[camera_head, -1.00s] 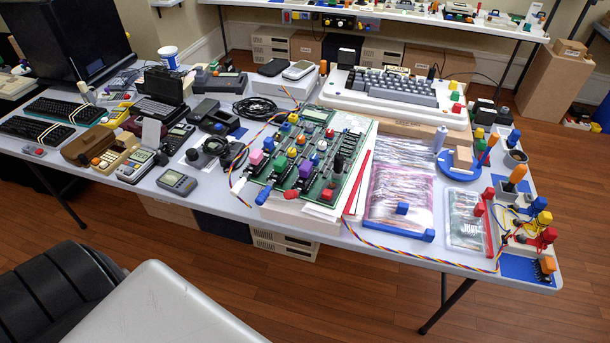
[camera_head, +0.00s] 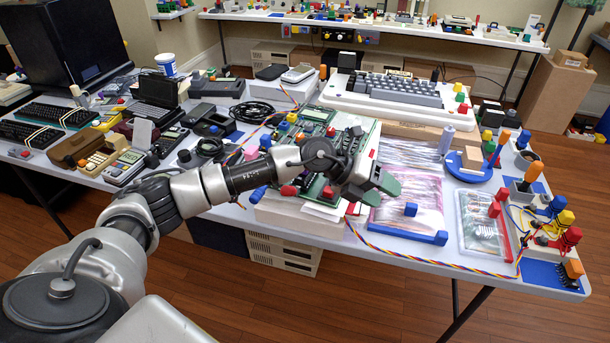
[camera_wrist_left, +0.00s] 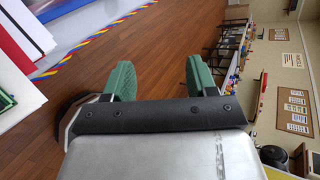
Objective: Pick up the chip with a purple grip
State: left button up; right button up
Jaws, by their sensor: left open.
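A chip with a pinkish-purple grip (camera_head: 251,152) shows at the left side of the green circuit board (camera_head: 316,113), just above my left forearm in the head view. My arm and wrist cover much of the board, including the spot where a second purple grip showed earlier. My left gripper (camera_head: 379,189) is past the board's right side, above the silvery-pink bag, with green fingertips apart and nothing between them. In the left wrist view the two green fingers (camera_wrist_left: 160,80) are spread wide and empty. No chip shows there. My right gripper is not in view.
A white keyboard computer (camera_head: 395,98) stands behind the board. The pink bag (camera_head: 405,212) with a blue edge strip lies to the right. A striped cable (camera_head: 440,262) runs along the table's front edge. Handheld devices crowd the left side.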

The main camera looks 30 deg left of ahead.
pick_arm(q)
jog(key=a+r+y+b, duration=0.1)
jog(key=a+r+y, duration=0.2)
jog(key=a+y, duration=0.55)
jog(key=a+r+y, duration=0.2)
jog(key=a+y, duration=0.1)
jog(key=a, duration=1)
jog(key=x, duration=0.5)
jog(key=shift+w+d+r, duration=0.1)
jog(key=shift+w, duration=0.2)
jog(key=x, duration=0.1)
jog(key=p+x, duration=0.1)
jog(key=x, duration=0.2)
jog(key=shift+w+d+f+p, duration=0.15)
jog(key=shift+d+f+p, duration=0.1)
jog(key=shift+f+p, duration=0.1)
jog(key=shift+w+f, duration=0.2)
jog(key=shift+f, duration=0.25)
jog(key=c, duration=0.9)
